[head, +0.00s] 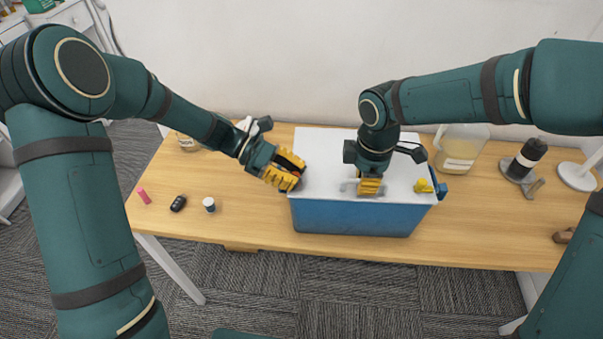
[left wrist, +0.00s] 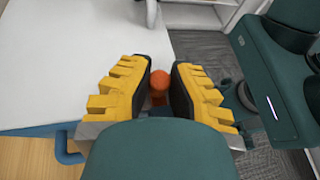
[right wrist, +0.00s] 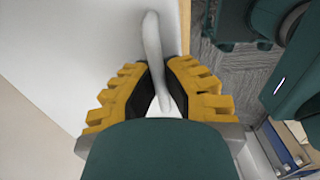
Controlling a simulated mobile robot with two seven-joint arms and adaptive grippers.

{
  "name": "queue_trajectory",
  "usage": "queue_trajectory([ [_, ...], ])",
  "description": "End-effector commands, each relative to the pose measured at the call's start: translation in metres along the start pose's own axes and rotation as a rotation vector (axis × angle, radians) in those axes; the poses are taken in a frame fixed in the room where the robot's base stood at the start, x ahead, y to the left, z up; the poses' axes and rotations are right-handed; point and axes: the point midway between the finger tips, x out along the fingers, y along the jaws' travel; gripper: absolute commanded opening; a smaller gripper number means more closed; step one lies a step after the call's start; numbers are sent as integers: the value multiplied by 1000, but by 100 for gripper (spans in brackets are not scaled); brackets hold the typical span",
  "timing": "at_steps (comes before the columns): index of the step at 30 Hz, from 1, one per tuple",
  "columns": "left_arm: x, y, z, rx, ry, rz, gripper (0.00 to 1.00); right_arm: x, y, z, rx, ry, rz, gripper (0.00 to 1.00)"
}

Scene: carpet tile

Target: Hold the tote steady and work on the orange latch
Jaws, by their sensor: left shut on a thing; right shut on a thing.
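The tote (head: 352,218) is a blue box with a white lid (head: 325,150), standing on the wooden table near its front edge. My left gripper (head: 292,172) is at the tote's left end. In the left wrist view the orange latch (left wrist: 160,82) sits between its fingers, which are shut on it; in the head view the fingers hide the latch. My right gripper (head: 370,190) points down over the front part of the lid. It is shut on a pale grey handle (right wrist: 153,45). A yellow latch (head: 423,186) shows at the tote's right end.
A pink item (head: 144,196), a black item (head: 178,204) and a small white jar (head: 209,204) lie on the left of the table. A translucent jug (head: 461,146) stands behind the tote's right end. The table's front right is mostly clear.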

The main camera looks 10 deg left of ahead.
Motion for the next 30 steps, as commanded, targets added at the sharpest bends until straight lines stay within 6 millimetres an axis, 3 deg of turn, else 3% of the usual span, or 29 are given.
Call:
queue_trajectory([
  [3, 0, -1, -2, -3, 2, 0, 0, 0, 1, 1, 2, -2, 1, 0],
  [4, 0, -1, -2, -3, 3, 0, 23, 0, 1, 1, 2, -2, 1, 0],
  [6, 0, 0, -2, -3, 3, 0, 47, 0, 1, 2, 2, -2, 1, 0],
  [7, 0, 0, -2, -2, 3, 0, 52, 0, 1, 2, 2, -2, 1, 0],
  [20, -9, 0, -1, 0, 3, 3, 52, 0, 1, 2, 2, -2, 1, 0],
  [30, -74, 0, -2, -2, 3, 5, 52, 0, 1, 2, 3, -2, 1, 0],
])
